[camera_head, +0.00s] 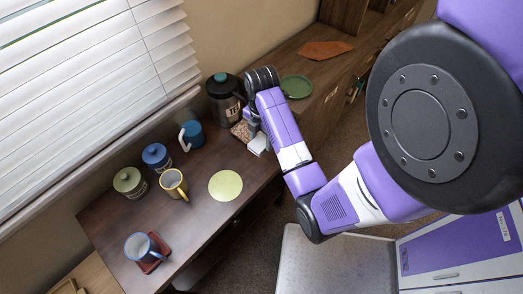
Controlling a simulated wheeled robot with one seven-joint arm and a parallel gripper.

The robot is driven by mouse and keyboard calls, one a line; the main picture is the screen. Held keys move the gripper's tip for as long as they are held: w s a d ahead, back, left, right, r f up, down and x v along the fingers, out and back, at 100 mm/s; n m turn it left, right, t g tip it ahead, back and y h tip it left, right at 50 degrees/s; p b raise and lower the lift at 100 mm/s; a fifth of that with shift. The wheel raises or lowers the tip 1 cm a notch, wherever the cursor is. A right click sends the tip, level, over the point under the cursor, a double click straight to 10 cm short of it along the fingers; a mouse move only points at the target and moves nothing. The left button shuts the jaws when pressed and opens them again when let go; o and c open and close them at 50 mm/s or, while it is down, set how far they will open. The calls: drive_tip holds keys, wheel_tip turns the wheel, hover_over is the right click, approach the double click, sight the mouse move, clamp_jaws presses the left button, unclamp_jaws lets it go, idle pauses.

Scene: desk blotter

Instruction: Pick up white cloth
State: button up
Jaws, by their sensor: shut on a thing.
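The white cloth (258,145) shows as a small pale patch near the back right end of the dark desk, just below my gripper (253,130). My gripper points down there, beside the dark canister, and is shut on the white cloth. My own forearm and wrist hide part of the cloth and most of the fingers. I cannot tell whether the cloth is clear of the desk.
A dark tea canister (224,98), blue mug (191,133) and patterned item (241,131) stand close by. A green plate (295,86) lies beyond.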

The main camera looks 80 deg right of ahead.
sight(261, 141)
wheel_tip(261, 141, up, 8)
drive_tip(key=p, duration=0.5)
drive_tip(key=shift+r+p, duration=0.2)
drive_tip(key=shift+p, duration=0.15)
